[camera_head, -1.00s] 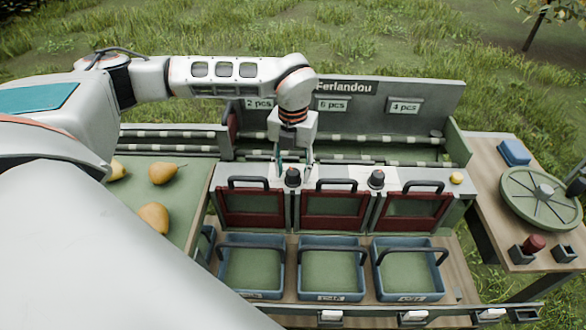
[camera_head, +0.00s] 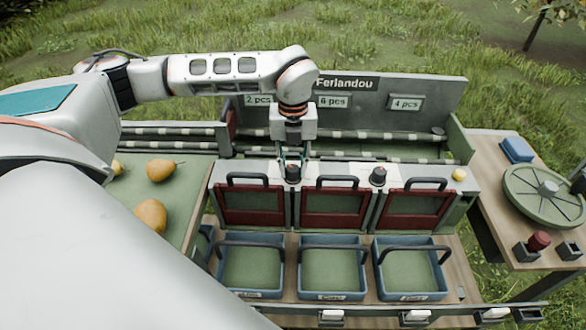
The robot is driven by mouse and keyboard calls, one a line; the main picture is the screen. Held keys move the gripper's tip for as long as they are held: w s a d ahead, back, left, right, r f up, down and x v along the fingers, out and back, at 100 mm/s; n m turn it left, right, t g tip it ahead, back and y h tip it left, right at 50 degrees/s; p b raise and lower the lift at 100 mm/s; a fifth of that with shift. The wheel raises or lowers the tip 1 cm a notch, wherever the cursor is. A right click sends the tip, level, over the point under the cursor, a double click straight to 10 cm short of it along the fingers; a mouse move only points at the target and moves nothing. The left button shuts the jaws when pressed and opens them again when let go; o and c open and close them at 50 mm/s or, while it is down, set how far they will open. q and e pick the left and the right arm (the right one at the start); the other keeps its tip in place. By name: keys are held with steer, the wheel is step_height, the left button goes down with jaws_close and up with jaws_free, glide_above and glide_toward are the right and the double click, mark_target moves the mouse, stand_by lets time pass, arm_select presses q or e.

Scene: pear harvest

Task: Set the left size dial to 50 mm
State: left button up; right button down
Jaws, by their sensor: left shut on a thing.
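The left size dial (camera_head: 292,174) is a small dark knob on the pale ledge between the left and middle red-framed flaps. My left gripper (camera_head: 292,160) points straight down over it, with its fingers around the knob and shut on it. The fingers partly hide the dial, and its scale marks are too small to read. A second dark dial (camera_head: 378,175) stands on the ledge between the middle and right flaps, untouched. My right gripper is not in view.
Red-framed flaps (camera_head: 334,221) with dark handles stand in a row below the ledge. Blue crates (camera_head: 330,240) sit in front. Pears (camera_head: 160,170) lie on the green tray at left. A round green turntable (camera_head: 540,222) is at right. A yellow button (camera_head: 458,174) is on the ledge.

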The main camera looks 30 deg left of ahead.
arm_select(q)
steer(key=n+b, duration=0.1)
steer(key=n, duration=0.5)
steer(key=shift+n+b, duration=0.35)
steer(key=shift+n, duration=0.05)
steer(key=shift+r+n, duration=0.1)
steer(key=shift+n, duration=0.8)
steer(key=o, duration=1.1)
steer(key=shift+r, duration=0.1)
